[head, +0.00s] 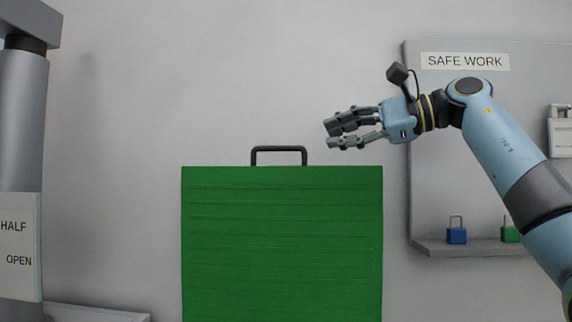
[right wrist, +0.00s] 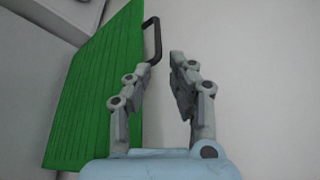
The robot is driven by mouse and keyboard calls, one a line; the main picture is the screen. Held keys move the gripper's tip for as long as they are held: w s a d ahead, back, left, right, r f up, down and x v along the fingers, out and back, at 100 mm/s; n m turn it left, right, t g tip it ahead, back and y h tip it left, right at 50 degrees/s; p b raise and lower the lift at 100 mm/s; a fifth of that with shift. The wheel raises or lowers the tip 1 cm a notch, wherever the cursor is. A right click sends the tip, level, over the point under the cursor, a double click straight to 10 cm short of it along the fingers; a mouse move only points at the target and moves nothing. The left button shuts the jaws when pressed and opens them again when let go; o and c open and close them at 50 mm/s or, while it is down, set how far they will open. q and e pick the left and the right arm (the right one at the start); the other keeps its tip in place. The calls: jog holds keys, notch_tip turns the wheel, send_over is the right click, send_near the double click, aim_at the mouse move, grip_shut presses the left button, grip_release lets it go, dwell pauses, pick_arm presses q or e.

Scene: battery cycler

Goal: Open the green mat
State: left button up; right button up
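The green mat (head: 282,245) stands upright in front of the wall as a large ribbed panel, and its lower edge is outside the head view. A dark handle (head: 279,149) rises from its top edge. My right gripper (head: 331,134) is above and to the right of the handle in the head view, with its fingers pointing left. In the right wrist view the fingers are apart with nothing between them, so it is open. There the handle (right wrist: 152,38) shows just beyond the left finger's tip, and the mat (right wrist: 90,95) lies behind that finger. My left gripper is out of view.
A grey board with a "SAFE WORK" label (head: 465,61) is on the right, with a blue padlock (head: 456,236) and a green padlock (head: 510,234) on its ledge. A grey post (head: 22,125) with a "HALF OPEN" sign (head: 18,245) stands at left. The wall between is bare.

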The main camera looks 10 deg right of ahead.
aim_at(288, 149)
jog(key=p+x, duration=0.2)
jog(key=x, duration=0.7)
jog(key=shift+w+f, duration=0.1)
jog(key=shift+f, duration=0.05)
jog(key=shift+x, duration=0.75)
pick_arm(q)
jog(key=shift+s+r, duration=0.15)
jog(key=shift+r, duration=0.35)
jog(key=shift+s+r, duration=0.15)
jog(key=shift+r, duration=0.35)
pick_arm(e)
jog(key=shift+f, duration=0.1)
pick_arm(q)
jog(key=shift+s, duration=0.2)
pick_arm(e)
grip_shut()
